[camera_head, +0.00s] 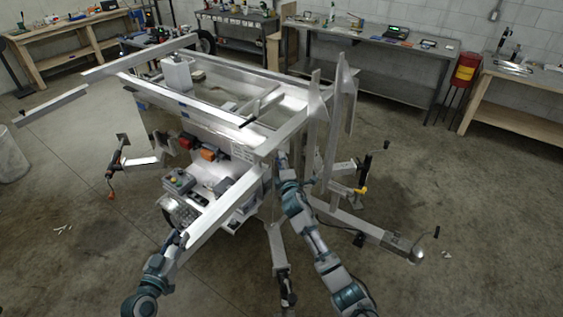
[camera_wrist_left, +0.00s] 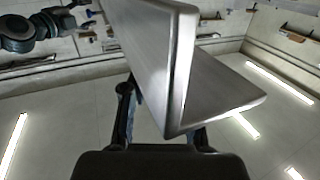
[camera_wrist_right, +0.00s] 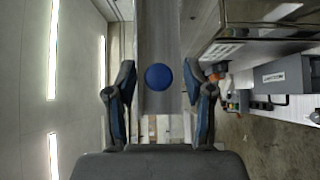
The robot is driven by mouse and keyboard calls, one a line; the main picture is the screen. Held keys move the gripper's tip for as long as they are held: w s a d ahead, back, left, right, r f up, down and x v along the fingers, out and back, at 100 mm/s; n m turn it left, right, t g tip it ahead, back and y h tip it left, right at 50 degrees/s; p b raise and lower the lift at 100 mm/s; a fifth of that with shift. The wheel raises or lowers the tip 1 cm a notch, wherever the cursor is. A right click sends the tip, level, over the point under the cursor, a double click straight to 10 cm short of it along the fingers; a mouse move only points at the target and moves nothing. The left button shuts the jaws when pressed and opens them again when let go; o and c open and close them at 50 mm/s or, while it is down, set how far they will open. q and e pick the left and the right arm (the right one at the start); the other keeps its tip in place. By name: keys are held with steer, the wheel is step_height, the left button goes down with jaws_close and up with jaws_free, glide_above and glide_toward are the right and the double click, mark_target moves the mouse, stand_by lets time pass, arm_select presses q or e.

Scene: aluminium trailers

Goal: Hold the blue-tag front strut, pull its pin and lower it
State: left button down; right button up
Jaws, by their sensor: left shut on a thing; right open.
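The front strut (camera_head: 224,205), a long grey aluminium angle, slopes from the trailer frame's near corner down to the lower left. My left gripper (camera_head: 182,238) is shut on its lower end; in the left wrist view the fingers (camera_wrist_left: 160,132) close around the L-shaped profile (camera_wrist_left: 150,60). My right gripper (camera_head: 281,158) is at the strut's upper end by the frame corner. In the right wrist view its fingers (camera_wrist_right: 163,95) are open on either side of a round blue tag (camera_wrist_right: 158,76), against a grey metal bar; contact cannot be told. The pin itself cannot be made out.
The trailer (camera_head: 215,125) fills the middle, with upright panels (camera_head: 336,130) right of my right gripper. A low arm (camera_head: 365,228) with a jack reaches out to the right. Benches (camera_head: 375,57) line the back wall.

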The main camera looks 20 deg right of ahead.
steer(key=shift+w+d, duration=0.1)
steer(key=shift+w, duration=0.35)
jaws_close()
steer(key=s+d, duration=0.2)
steer(key=shift+s+f, duration=0.15)
steer(key=shift+s, duration=0.2)
jaws_free()
steer(key=shift+s+d, duration=0.1)
steer(key=s+a, duration=0.2)
steer(key=s, duration=0.9)
steer(key=shift+s, duration=0.4)
